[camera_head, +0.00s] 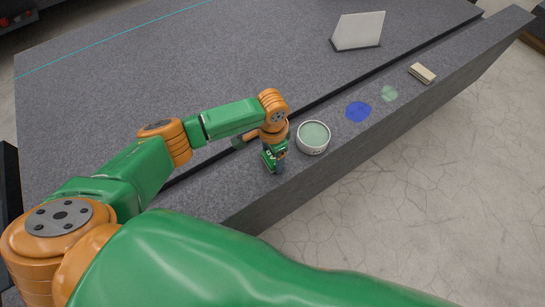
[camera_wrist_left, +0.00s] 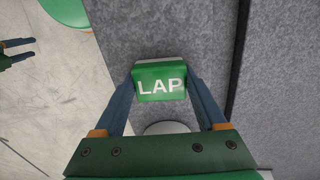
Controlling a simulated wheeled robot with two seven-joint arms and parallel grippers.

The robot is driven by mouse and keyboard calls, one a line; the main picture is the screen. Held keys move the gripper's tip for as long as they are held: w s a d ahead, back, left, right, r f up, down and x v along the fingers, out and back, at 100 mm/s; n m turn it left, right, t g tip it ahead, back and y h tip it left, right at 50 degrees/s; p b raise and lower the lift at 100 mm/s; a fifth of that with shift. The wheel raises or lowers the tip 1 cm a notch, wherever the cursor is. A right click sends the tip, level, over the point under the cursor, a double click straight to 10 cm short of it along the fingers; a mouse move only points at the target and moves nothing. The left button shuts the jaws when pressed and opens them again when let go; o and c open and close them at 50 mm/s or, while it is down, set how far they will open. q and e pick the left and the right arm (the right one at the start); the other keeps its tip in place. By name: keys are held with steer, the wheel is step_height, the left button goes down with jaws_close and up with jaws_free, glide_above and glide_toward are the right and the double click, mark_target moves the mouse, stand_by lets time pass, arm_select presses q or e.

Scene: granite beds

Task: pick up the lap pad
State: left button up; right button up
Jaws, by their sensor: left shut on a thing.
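The lap pad (camera_wrist_left: 160,84) is a small green block with a pale edge and the white word LAP on its face. It sits between the two blue fingers of my left gripper (camera_wrist_left: 160,88), which is shut on it. In the head view my left gripper (camera_head: 275,163) is over the front granite ledge, just left of a white tub, and mostly hides the pad. I cannot tell whether the pad touches the granite. My right gripper (camera_wrist_left: 30,48) shows at the left edge of the left wrist view, its fingers apart and empty.
The white tub (camera_head: 313,138) of pale green paste stands close by on the ledge (camera_head: 458,68). Farther right are a blue patch (camera_head: 358,111), a green patch (camera_head: 389,93) and a beige block (camera_head: 422,73). A pale plate (camera_head: 358,31) stands on the granite bed (camera_head: 110,80).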

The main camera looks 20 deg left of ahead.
arm_select(q)
steer(key=shift+r, duration=0.1)
steer(key=shift+r, duration=0.35)
steer(key=s+d+r+p, duration=0.1)
steer(key=s+d+r, duration=0.4)
steer(key=d+r, duration=0.7)
steer(key=shift+s+d, duration=0.2)
steer(key=shift+d, duration=0.25)
